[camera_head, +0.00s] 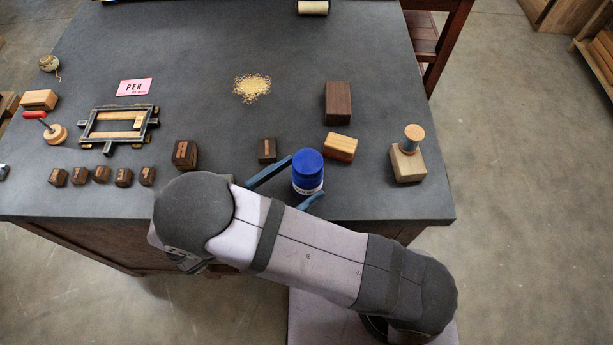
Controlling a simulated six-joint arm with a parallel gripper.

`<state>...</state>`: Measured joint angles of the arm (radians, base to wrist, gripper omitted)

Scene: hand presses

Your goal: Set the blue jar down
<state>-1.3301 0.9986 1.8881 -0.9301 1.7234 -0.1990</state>
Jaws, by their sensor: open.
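The blue jar (308,167) has a blue lid and a pale band low on its side. It stands upright on the dark grey table near the front edge. My gripper (296,178) is open, with one blue finger to the left of the jar and the other at its lower right. The fingers look apart from the jar, but contact cannot be told for sure. My arm hides the gripper's base and part of the table's front edge.
A metal frame (118,125) and a pink PEN card (134,87) lie farther left.

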